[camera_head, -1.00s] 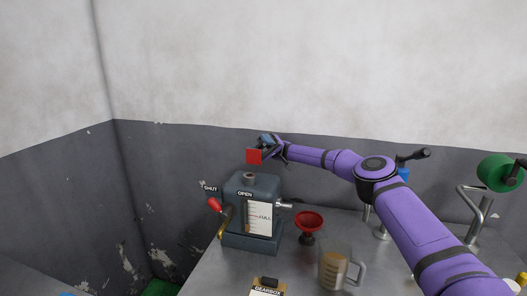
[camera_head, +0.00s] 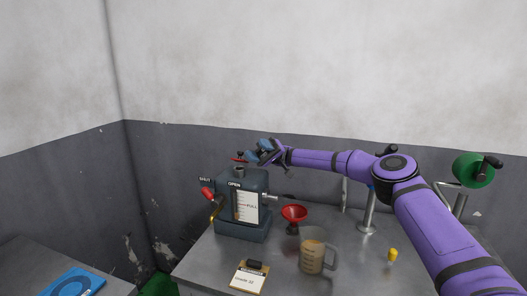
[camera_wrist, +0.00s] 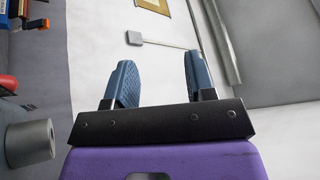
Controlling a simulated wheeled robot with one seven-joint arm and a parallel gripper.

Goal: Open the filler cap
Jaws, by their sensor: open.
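The blue-grey tank (camera_head: 230,217) stands on the bench with a short filler neck (camera_head: 239,173) on top. A thin red piece with a dark knob, apparently the filler cap (camera_head: 239,159), shows nearly edge-on just above the neck. I cannot tell whether it touches the neck. My gripper (camera_head: 257,157) is right beside it, on its right, with its fingers pointing left. In the wrist view, my gripper (camera_wrist: 157,80) is open with nothing between its two blue fingers. A grey cylinder (camera_wrist: 30,142) shows at the left there; I cannot tell what it is.
A red-handled lever (camera_head: 207,194) is on the tank's left side, by the SHUT and OPEN labels. A red funnel (camera_head: 294,213), a clear jug (camera_head: 312,258) and a clipboard (camera_head: 249,278) stand or lie on the bench. A yellow item (camera_head: 392,255) is further right.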

